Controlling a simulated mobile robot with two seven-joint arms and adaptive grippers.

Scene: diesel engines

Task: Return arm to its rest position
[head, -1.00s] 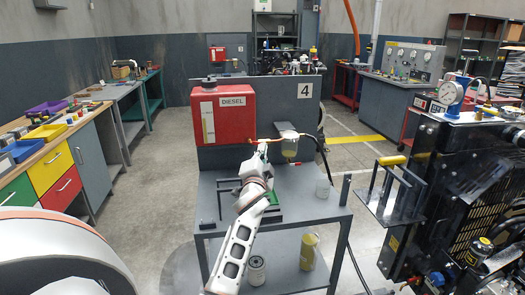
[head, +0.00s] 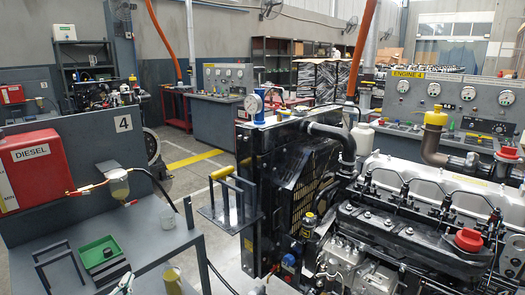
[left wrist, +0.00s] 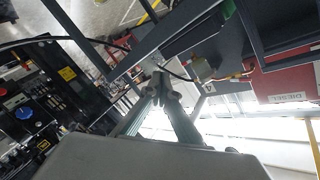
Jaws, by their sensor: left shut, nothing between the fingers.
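My left gripper (left wrist: 161,84) is shut, its two fingers meeting with nothing between them in the left wrist view. In the head view only a small pale part of the left gripper (head: 124,284) shows at the bottom edge, in front of the grey bench (head: 145,235). The rest of the left arm is out of the picture. My right gripper is not in view.
A red diesel tank (head: 32,170) stands at the left behind the bench. The large engine (head: 400,220) fills the right side.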

